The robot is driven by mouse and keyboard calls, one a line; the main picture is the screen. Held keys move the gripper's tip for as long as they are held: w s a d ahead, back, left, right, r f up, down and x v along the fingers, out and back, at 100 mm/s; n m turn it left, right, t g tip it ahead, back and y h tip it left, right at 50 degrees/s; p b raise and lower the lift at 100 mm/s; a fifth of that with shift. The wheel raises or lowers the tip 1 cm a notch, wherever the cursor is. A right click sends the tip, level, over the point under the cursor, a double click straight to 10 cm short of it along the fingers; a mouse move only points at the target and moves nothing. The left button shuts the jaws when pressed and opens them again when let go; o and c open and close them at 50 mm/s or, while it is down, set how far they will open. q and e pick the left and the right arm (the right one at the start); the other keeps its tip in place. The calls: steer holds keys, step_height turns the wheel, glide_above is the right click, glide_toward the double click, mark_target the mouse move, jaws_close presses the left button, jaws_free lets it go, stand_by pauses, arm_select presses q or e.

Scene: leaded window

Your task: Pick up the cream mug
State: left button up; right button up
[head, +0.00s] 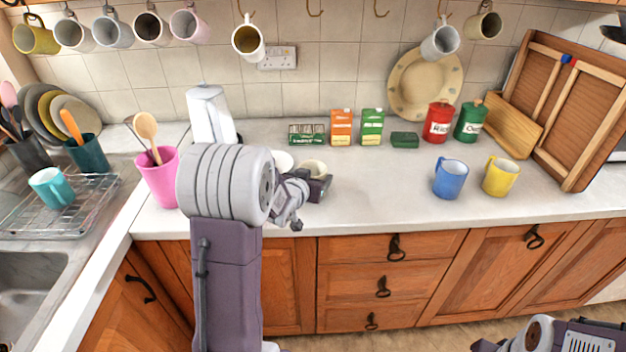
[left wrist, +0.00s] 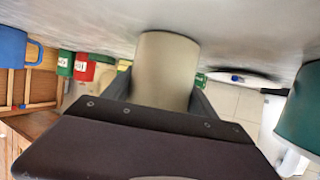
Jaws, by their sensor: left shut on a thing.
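The cream mug (head: 313,167) stands upright on the white counter, left of the middle, in the head view. My left gripper (head: 317,182) is around it, its dark jaw block on the near side. In the left wrist view, which is upside down, the mug (left wrist: 166,65) sits between the two dark fingers, its base at or very close to the counter. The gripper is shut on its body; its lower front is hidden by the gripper. Only part of my right arm shows at the lower right of the head view; its fingertips are out of view.
A white round piece (head: 281,161) sits just left of the mug, partly hidden by my arm. A pink utensil pot (head: 160,180) and white kettle (head: 208,117) stand further left. Blue (head: 451,179) and yellow (head: 500,177) mugs stand right. Counter between is clear; boxes line the wall.

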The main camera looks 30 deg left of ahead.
arm_select(q)
step_height(320, 180, up, 18)
steer(key=p, duration=0.8)
